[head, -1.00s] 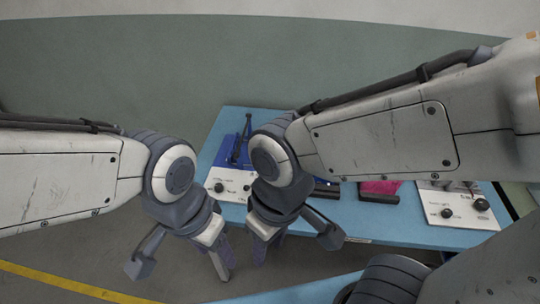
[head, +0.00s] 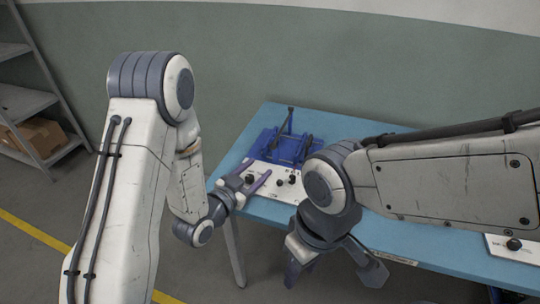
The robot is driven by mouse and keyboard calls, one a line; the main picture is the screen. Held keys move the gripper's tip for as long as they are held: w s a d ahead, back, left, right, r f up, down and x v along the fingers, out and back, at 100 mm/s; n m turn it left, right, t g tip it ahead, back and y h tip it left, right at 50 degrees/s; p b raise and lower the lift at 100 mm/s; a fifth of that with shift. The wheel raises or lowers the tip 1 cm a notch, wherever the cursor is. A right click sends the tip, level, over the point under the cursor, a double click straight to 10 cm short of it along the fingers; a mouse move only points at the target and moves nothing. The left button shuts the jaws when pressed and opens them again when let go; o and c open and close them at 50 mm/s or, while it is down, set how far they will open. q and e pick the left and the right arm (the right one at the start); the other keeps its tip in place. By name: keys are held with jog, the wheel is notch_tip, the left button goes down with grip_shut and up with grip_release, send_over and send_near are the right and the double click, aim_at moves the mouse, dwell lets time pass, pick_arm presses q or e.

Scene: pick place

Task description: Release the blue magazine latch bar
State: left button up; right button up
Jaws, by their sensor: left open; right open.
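A blue fixture (head: 268,141) stands at the left back of the table. An upright dark bar (head: 287,121) rises from it, and a second dark part sits at its right. I cannot tell which part is the magazine latch bar. A white control panel (head: 263,190) with dark knobs lies in front of the fixture. My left gripper (head: 255,174) is open and empty at the panel's left end, its fingers pointing toward the fixture and apart from it. My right gripper (head: 295,279) is low in front of the table, pointing down, open, its fingers partly hidden.
The blue table (head: 400,229) runs to the right, with another white panel (head: 512,250) at its right end. My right arm hides much of the table's middle. A grey shelf (head: 30,100) with a cardboard box (head: 37,136) stands at the far left.

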aim_at(271, 148)
pick_arm(q)
jog(key=shift+w+a+f+t+b, duration=0.1)
jog(key=shift+w+a+t+b, duration=0.15)
jog(key=shift+a+t+b, duration=0.4)
jog(key=shift+b+x, duration=1.2)
jog(key=shift+n, duration=0.3)
jog(key=x, duration=0.2)
jog(key=p+x, duration=0.1)
jog(key=x, duration=0.3)
jog(key=shift+s+d+r+p, duration=0.1)
jog(key=shift+r+p, duration=0.2)
jog(key=shift+p, duration=0.05)
jog(key=shift+w+d, duration=0.4)
jog(key=shift+w, duration=0.25)
grip_shut()
